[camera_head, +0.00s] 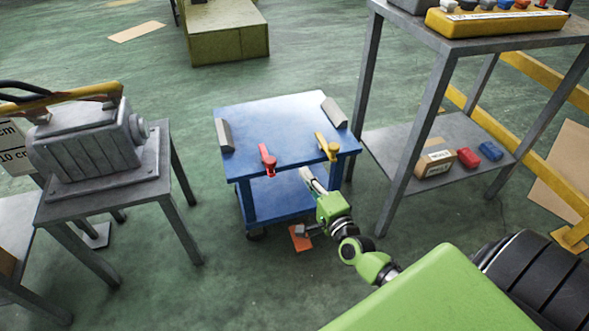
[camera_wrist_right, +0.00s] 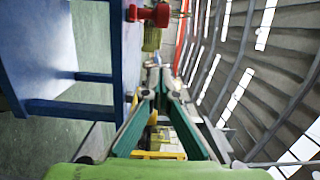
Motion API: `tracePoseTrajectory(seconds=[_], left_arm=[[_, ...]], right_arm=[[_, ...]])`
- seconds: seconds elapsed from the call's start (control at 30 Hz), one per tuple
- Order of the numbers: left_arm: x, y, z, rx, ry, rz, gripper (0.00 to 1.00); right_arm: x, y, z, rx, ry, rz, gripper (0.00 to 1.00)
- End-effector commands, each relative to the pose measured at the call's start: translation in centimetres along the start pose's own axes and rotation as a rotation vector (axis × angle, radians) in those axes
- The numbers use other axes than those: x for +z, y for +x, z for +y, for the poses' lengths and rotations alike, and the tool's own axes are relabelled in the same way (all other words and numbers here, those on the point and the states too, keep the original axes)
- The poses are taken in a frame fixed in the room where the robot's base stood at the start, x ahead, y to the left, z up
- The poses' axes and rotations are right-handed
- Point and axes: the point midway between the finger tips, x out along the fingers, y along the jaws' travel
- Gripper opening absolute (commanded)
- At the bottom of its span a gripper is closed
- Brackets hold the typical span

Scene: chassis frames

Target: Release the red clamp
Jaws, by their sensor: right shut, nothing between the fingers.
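The red clamp (camera_head: 267,160) sits at the front edge of the blue cart (camera_head: 275,118), left of the yellow clamp (camera_head: 327,147). My right gripper (camera_head: 307,174) is at the front edge of the cart, to the right of the red clamp and apart from it, below the yellow clamp. Its fingers are shut with nothing between them. In the right wrist view, the fingertips (camera_wrist_right: 157,78) are close together, and the red clamp (camera_wrist_right: 150,14) shows at the top, beyond the tips. My left gripper is not in view.
Two grey blocks lie on the cart's top. A grey stand with a motor (camera_head: 90,140) is at the left. A tall grey shelf (camera_head: 428,130) stands at the right, close to the cart. An orange piece (camera_head: 299,239) lies on the floor below my arm.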

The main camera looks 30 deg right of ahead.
Motion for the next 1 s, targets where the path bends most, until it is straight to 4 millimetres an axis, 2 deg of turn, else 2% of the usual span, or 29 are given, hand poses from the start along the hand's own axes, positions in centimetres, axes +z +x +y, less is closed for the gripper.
tracePoseTrajectory(seconds=[0.13,0.47,0.7,1.0], left_arm=[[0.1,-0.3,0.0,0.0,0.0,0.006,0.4],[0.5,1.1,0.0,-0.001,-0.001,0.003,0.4],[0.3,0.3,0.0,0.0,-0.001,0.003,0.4],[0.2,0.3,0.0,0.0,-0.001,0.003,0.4]], right_arm=[[0.0,2.5,0.0,-0.004,0.001,0.001,0.0],[0.0,9.1,0.1,-0.003,0.0,0.001,0.0],[3.0,8.1,0.0,0.001,0.003,0.0,0.0],[3.8,7.8,0.0,0.001,-0.001,0.0,0.0]])
